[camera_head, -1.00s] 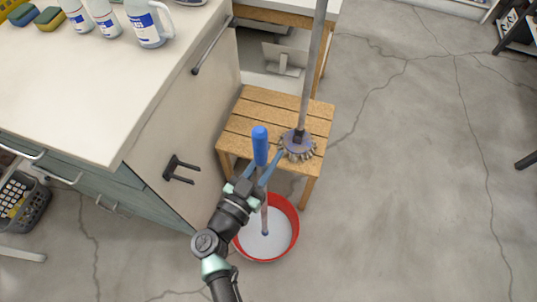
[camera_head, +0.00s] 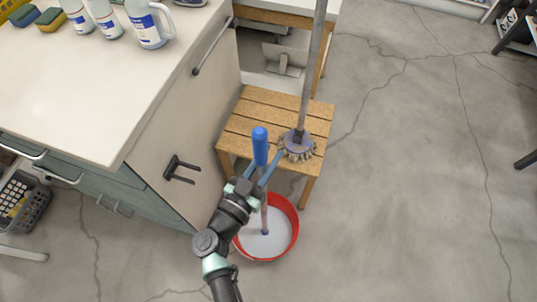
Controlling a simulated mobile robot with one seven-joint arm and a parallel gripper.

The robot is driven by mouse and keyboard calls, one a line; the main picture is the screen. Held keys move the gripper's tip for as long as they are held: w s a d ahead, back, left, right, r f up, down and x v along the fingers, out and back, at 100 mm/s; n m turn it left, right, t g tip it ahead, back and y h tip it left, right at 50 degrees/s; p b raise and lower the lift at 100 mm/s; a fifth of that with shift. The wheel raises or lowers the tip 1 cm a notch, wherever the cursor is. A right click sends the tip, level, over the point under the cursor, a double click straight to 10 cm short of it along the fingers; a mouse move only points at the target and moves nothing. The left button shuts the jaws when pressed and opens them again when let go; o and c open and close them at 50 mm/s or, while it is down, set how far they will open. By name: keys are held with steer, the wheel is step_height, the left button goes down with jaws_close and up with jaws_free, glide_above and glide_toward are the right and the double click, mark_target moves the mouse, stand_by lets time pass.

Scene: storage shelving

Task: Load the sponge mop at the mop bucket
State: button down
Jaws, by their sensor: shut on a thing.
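My gripper (camera_head: 261,176) is shut on a stick with a blue handle (camera_head: 260,146), which I take to be the sponge mop. The stick stands near upright, and its lower end reaches down into the red bucket (camera_head: 291,214). The bucket stands on the floor in front of the wooden stool and has a pale inside. The mop's lower end shows as a small dark bluish tip inside it; whether it touches the bottom I cannot tell. My arm hides the bucket's left side.
A slatted wooden stool (camera_head: 245,123) stands behind the bucket, with a long-handled round brush (camera_head: 298,146) upright at its right side. A white-topped cabinet (camera_head: 110,90) with bottles and sponges fills the left. The floor (camera_head: 400,200) to the right is clear.

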stand_by(0.5)
step_height(320, 180, up, 7)
steer(key=p, duration=0.8)
